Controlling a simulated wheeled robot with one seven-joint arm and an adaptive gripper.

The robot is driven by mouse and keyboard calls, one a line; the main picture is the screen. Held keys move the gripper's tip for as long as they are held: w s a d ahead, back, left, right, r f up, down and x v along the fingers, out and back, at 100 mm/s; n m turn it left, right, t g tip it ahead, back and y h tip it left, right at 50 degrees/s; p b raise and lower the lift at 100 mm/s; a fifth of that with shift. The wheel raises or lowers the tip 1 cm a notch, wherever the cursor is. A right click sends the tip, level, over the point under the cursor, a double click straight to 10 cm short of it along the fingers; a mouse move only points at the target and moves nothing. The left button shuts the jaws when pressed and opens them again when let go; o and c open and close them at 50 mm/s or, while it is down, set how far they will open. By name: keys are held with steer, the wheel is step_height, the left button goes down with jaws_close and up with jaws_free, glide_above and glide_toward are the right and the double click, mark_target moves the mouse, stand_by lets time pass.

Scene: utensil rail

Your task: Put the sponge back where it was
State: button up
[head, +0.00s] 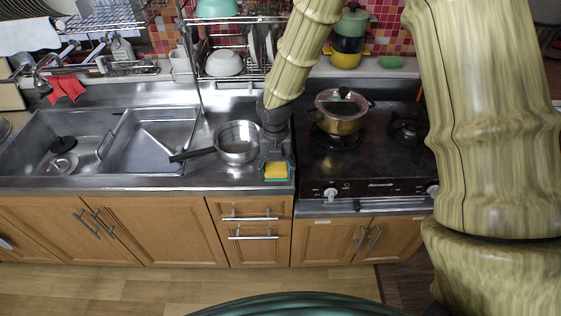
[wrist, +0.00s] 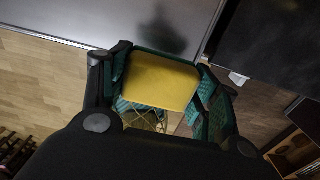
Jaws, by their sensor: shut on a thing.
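The yellow sponge (head: 276,170) is between the fingers of my gripper (head: 276,166) at the front right end of the steel counter, beside the stove. In the wrist view the sponge (wrist: 160,80) fills the space between the two green-padded fingers, and my gripper (wrist: 163,95) is shut on it. I cannot tell whether the sponge touches the counter. My gripper's body hides the counter just behind it.
A steel saucepan (head: 237,143) stands just left of my gripper, its dark handle pointing left toward the sink (head: 150,142). A lidded pot (head: 341,112) sits on the stove (head: 366,160) to the right. A green block (head: 391,61) lies on the back ledge.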

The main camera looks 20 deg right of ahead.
mark_target(280, 165)
steer(key=w+d, duration=0.1)
steer(key=w, duration=0.1)
steer(key=w+d+p, duration=0.1)
steer(key=w, duration=0.1)
steer(key=shift+w+d+f, duration=0.1)
steer(key=shift+d+f, duration=0.15)
steer(key=shift+d, duration=0.05)
steer(key=shift+f+p, duration=0.9)
steer(key=shift+f, duration=0.85)
steer(key=shift+f, duration=0.15)
steer(key=o, duration=1.3)
steer(key=shift+c, duration=0.2)
steer(key=shift+r, duration=0.2)
step_height(280, 165, up, 12)
steer(key=b, duration=0.3)
steer(key=shift+b, duration=0.3)
